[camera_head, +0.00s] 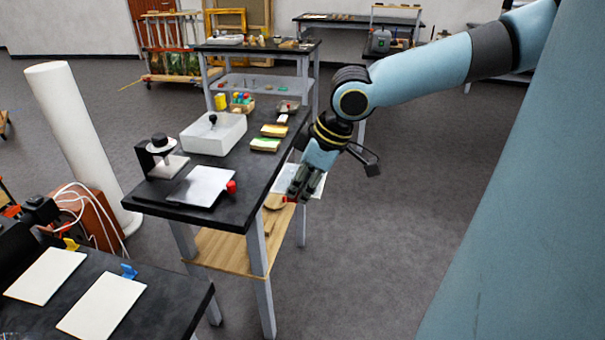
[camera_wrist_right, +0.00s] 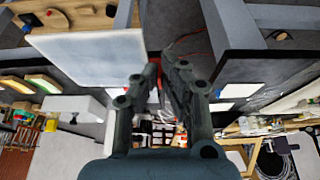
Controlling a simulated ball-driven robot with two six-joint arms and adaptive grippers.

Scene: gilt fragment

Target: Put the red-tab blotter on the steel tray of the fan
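My right gripper (camera_head: 303,188) is beyond the right edge of the black-topped table, shut on the red tab of a white blotter (camera_head: 316,186). The blotter also shows in the right wrist view (camera_wrist_right: 85,58), where red shows between the fingertips (camera_wrist_right: 155,72). The gripper partly hides it in the head view. A pale flat plate (camera_head: 200,185), apparently the steel tray, lies on the near end of that table with a red knob at its right corner. A small black-and-white device (camera_head: 164,158), perhaps the fan, stands behind it. My left gripper is not in view.
A nearer table (camera_head: 170,305) carries two white blotters with yellow and blue tabs. A wooden shelf (camera_head: 225,250) lies under the black table. A white column stands left.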

